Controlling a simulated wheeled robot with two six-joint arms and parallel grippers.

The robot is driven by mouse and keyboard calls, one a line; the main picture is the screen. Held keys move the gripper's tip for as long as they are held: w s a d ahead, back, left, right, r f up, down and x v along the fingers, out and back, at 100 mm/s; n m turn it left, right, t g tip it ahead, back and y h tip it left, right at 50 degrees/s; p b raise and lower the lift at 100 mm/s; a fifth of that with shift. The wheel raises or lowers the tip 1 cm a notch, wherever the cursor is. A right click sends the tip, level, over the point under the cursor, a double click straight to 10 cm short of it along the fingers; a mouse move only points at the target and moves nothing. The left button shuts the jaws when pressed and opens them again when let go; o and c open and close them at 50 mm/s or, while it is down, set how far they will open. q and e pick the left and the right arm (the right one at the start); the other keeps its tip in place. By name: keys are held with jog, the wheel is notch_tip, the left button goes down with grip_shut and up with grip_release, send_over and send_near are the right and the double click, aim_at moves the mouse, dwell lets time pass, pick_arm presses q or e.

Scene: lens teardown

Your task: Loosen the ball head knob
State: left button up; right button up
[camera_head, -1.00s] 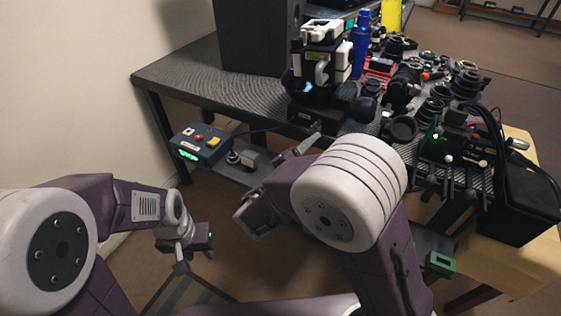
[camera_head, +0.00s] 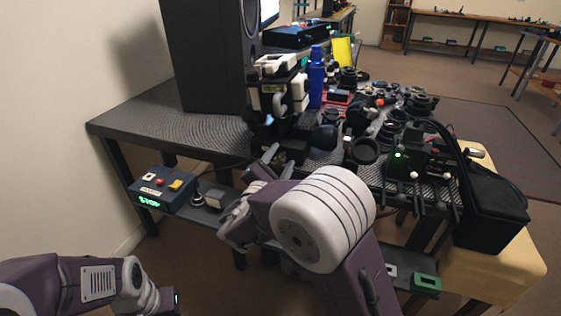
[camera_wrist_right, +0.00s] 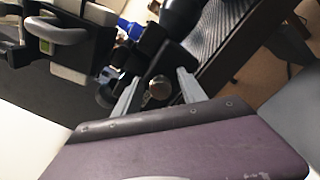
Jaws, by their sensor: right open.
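My right gripper (camera_head: 272,160) is open at the front edge of the table, just below the black-and-white device. In the right wrist view its two grey fingers (camera_wrist_right: 158,78) are spread apart. A small round metallic knob (camera_wrist_right: 158,89), which looks like the ball head knob, shows between them. I cannot tell whether the fingers touch it. A dark block (camera_wrist_right: 168,60) lies just beyond the knob. In the head view I cannot make out the knob behind my gripper. My left gripper (camera_head: 168,300) is at the bottom edge, cut off, with its fingers out of sight.
The black-and-white device (camera_head: 280,92) stands at the table's front edge, near a tall black box (camera_head: 205,55) and a blue bottle (camera_head: 316,78). Several lenses crowd the right side. A black bag (camera_head: 490,205) and control box (camera_head: 160,190) flank my arm.

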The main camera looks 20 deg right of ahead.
grip_shut()
jog(key=n+p, duration=0.2)
jog(key=shift+r+n+p, duration=0.2)
jog(key=shift+n+p, duration=0.2)
jog(key=n+p, duration=1.1)
jog(key=p, duration=0.1)
jog(key=shift+a+n+p, duration=0.1)
jog(key=shift+n+p, duration=0.2)
jog(key=shift+f+n+p, duration=0.2)
jog(key=shift+n+p, duration=1.5)
jog(key=shift+n, duration=0.1)
